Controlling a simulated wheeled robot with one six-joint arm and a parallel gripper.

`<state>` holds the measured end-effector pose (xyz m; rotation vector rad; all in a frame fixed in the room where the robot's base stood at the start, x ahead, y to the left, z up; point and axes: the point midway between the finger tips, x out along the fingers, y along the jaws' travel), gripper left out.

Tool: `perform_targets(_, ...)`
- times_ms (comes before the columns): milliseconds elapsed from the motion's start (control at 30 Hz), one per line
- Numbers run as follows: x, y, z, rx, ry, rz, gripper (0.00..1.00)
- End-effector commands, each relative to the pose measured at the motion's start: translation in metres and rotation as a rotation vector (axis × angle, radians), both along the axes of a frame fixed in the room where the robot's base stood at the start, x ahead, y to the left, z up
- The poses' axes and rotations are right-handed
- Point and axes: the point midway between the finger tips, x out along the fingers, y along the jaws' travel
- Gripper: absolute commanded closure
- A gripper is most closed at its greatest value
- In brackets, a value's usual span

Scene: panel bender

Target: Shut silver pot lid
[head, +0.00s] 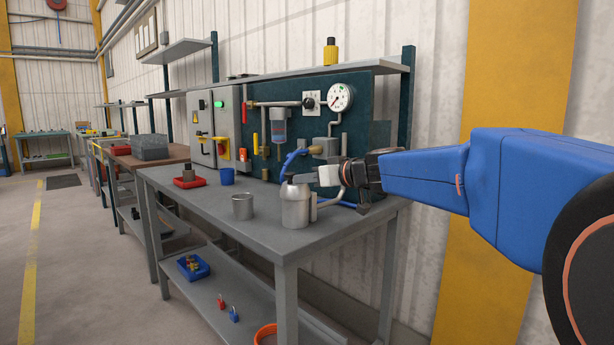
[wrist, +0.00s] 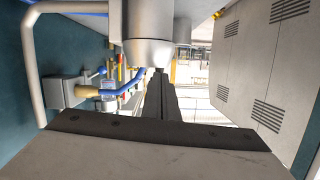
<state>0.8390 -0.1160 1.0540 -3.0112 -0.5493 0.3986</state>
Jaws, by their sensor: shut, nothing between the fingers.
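The silver pot (head: 296,210) stands upright near the front right end of the grey workbench, with a curved grey pipe beside it. It also shows in the wrist view (wrist: 148,20), upside down at the top edge. Its lid (wrist: 148,52) appears to lie flat across the rim, with no raised lid visible. In the head view my gripper partly covers the pot's top. My gripper (head: 290,180) reaches in from the right, level, just above the pot. Its fingers (wrist: 165,95) are shut and empty. I cannot tell whether they touch the lid.
An open metal cup (head: 243,207), a blue cup (head: 228,176) and a red tray (head: 189,182) stand left on the workbench (head: 215,215). Behind are a teal panel with a gauge (head: 340,97), a brass valve (head: 316,150) and a blue hose. The bench front is clear.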

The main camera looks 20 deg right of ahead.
Motion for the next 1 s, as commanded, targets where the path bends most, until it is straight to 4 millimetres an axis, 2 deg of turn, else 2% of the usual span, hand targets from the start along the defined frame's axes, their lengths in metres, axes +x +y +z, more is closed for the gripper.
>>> perform_targets(733,-0.001,0.003,-0.004,0.003,0.001,0.000,1.00)
perform_targets(867,0.001,0.004,0.002,0.002,0.001,0.000,1.00)
perform_targets(1000,0.004,0.006,0.018,0.001,-0.002,0.002,1.00)
